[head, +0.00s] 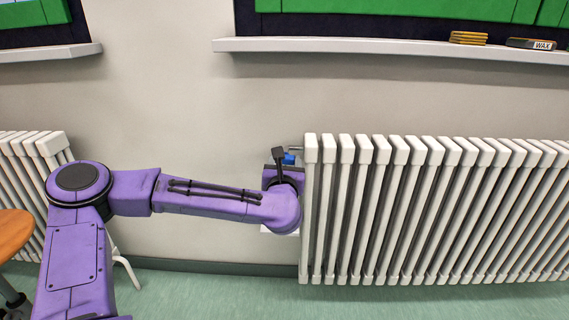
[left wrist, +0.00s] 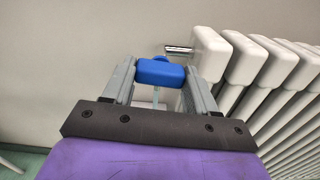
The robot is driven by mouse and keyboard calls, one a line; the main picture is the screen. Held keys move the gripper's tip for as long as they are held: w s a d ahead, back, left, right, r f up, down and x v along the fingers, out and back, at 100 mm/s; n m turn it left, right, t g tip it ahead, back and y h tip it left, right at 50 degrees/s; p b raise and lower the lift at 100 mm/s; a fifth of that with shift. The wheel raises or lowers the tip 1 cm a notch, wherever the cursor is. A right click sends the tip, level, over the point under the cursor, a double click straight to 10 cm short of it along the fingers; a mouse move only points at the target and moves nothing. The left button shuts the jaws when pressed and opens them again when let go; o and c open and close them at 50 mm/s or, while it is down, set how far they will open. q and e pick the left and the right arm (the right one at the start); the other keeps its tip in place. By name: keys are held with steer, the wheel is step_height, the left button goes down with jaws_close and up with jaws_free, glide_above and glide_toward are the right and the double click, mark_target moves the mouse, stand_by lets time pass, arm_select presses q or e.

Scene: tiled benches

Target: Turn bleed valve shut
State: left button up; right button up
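The bleed valve's blue handle (left wrist: 160,72) lies between the two grey fingers of my left gripper (left wrist: 161,66) in the left wrist view. It fills most of the space between them; I cannot tell whether both fingers touch it. A thin pale stem shows below the handle. In the head view, a small part of the blue handle (head: 289,159) shows at the top left end of the radiator (head: 350,210), just beyond my left wrist. My right gripper is in neither view.
The white ribbed radiator also stands close on the right in the left wrist view (left wrist: 210,52). A window sill (head: 400,48) above carries a yellow stack and a wax box (head: 530,44). An orange-topped stool (head: 12,232) and another radiator (head: 35,150) are at left.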

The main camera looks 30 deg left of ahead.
arm_select(q)
steer(key=shift+c, duration=1.4)
steer(key=m+p, duration=0.1)
steer(key=m, duration=0.1)
steer(key=m+p, duration=0.1)
steer(key=shift+r+m, duration=0.2)
steer(key=shift+m, duration=0.2)
steer(key=m+p, duration=0.3)
steer(key=m, duration=0.1)
steer(key=shift+m, duration=0.3)
steer(key=m+p, duration=0.3)
steer(key=m, duration=0.2)
steer(key=shift+p, duration=0.35)
steer(key=shift+f+m+p, duration=0.15)
steer(key=shift+m+p, duration=0.65)
steer(key=shift+m, duration=0.9)
steer(key=shift+f, duration=0.1)
